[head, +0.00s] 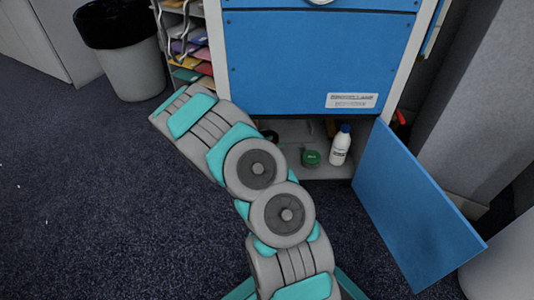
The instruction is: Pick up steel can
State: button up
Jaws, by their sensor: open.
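No steel can is clearly recognisable in the head view. The open lower compartment (322,172) of a blue cabinet holds a small green round object (311,158) and a white bottle with a blue cap (340,146). Darker small items behind them are too dim to name. My arm crosses the middle of the view and covers the left part of the compartment. No fingertips of my gripper show, so its place relative to the objects cannot be seen.
The blue cabinet (318,62) has its lower door (415,205) swung open on the right. A grey bin with a black liner (128,72) and a rack of coloured trays (190,48) stand at the upper left. Dark carpet (80,200) is clear at left.

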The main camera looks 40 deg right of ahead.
jog(key=shift+w+d+f, duration=0.15)
jog(key=shift+d+f, duration=0.05)
jog(key=shift+d, duration=0.3)
grip_shut()
dwell(1.2)
